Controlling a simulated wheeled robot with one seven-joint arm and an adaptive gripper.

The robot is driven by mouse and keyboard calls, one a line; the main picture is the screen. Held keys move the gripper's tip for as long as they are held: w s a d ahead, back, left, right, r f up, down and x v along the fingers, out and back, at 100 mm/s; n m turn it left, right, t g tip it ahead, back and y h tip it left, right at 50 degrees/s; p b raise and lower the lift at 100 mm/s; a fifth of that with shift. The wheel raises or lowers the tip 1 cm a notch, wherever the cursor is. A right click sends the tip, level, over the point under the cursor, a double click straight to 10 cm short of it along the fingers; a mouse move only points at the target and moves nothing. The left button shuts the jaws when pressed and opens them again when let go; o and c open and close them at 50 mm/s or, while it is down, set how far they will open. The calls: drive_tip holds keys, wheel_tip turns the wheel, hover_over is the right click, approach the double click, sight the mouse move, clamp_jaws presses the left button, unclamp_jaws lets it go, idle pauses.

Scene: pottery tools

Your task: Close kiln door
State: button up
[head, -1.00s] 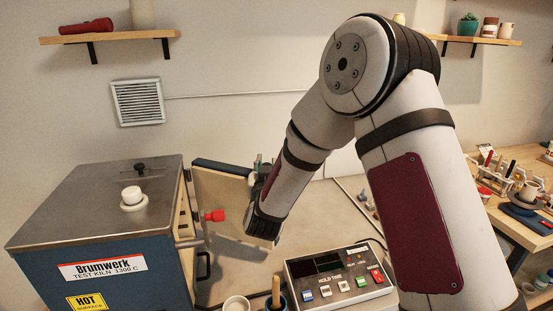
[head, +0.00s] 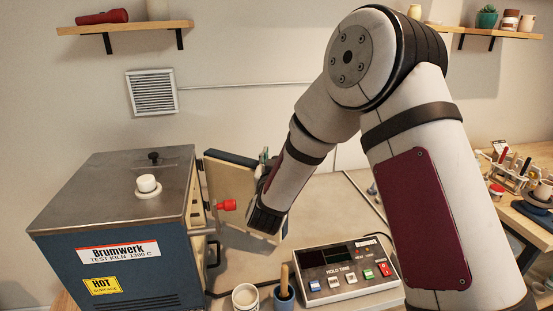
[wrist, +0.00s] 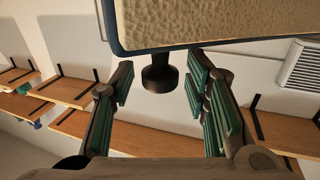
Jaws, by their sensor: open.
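The blue kiln (head: 130,262) with a grey metal top stands at the left in the head view. Its door (head: 232,190) stands open to the right of the body, with the tan lining facing the camera. In the wrist view the door (wrist: 215,22) spans the top, tan with a blue edge. A black knob (wrist: 160,78) juts below that edge. My gripper (wrist: 160,92) is open, its green-padded fingers on either side of the knob in the picture; I see no contact. In the head view my gripper (head: 264,157) is at the door's far edge, mostly hidden by my arm.
A control box (head: 342,272) stands on the table at front centre. A cup (head: 245,298) and a dark pot with a wooden handle (head: 285,293) are left of it. A red plug (head: 227,205) shows in front of the door lining. A tool-covered bench (head: 530,210) is at right.

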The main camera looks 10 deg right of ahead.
drive_tip(key=shift+s, duration=0.1)
drive_tip(key=v, duration=1.2)
